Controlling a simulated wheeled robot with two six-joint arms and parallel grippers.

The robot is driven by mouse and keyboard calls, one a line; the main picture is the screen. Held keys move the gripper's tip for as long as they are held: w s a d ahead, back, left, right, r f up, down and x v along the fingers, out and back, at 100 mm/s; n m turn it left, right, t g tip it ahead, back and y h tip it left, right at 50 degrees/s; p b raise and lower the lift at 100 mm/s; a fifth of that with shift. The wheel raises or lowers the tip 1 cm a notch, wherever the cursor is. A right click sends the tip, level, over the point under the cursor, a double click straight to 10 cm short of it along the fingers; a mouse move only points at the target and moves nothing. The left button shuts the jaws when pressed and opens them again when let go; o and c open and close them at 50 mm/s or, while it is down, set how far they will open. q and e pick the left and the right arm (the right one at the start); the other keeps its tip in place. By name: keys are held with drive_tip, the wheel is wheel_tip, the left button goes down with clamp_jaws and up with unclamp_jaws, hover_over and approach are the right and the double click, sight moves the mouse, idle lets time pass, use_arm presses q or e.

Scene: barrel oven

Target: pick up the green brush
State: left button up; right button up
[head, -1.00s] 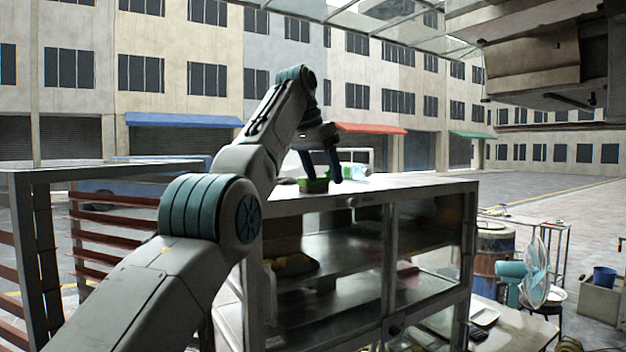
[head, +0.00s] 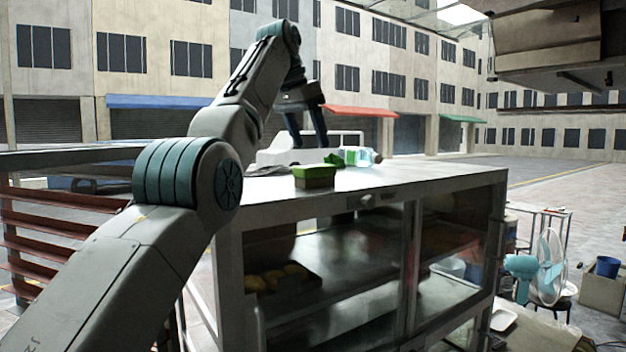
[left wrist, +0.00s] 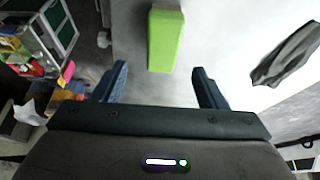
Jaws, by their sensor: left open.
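The green brush (head: 314,178), a green block with a brown underside, sits on top of the metal cabinet (head: 400,176), near its left front. My left gripper (head: 308,141) is open and empty, pointing down above and apart from the brush in the head view. In the left wrist view the brush's smooth green top (left wrist: 165,40) lies ahead of the gap between the open fingers (left wrist: 162,82). My right gripper is not in view.
A bottle with a green label (head: 357,157) lies behind the brush on the cabinet top. A dark crumpled cloth (left wrist: 287,52) lies to the right in the left wrist view. The cabinet's right top is clear. A teal fan (head: 548,268) stands at right.

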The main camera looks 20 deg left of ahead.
sight(317, 172)
use_arm(q)
drive_tip(key=shift+s+d+f+b, duration=0.2)
drive_tip(key=shift+s+d+f, duration=0.05)
drive_tip(key=shift+d+f, duration=0.25)
drive_tip(key=shift+s+d+f+b, duration=0.2)
drive_tip(key=shift+d+f, duration=0.15)
drive_tip(key=shift+f, duration=0.15)
drive_tip(key=shift+w+f, duration=0.4)
drive_tip(key=shift+f, duration=0.1)
drive_tip(key=w+f, duration=0.1)
drive_tip(key=w+a+f, duration=0.1)
drive_tip(key=shift+w+f, duration=0.15)
drive_tip(key=shift+f, duration=0.25)
drive_tip(key=shift+x, duration=0.95)
drive_tip(key=shift+f, duration=0.15)
drive_tip(key=shift+d, duration=0.1)
drive_tip(key=shift+f, duration=0.1)
drive_tip(key=shift+f+b, duration=0.15)
drive_tip(key=shift+b, duration=0.25)
drive_tip(key=c, duration=1.1)
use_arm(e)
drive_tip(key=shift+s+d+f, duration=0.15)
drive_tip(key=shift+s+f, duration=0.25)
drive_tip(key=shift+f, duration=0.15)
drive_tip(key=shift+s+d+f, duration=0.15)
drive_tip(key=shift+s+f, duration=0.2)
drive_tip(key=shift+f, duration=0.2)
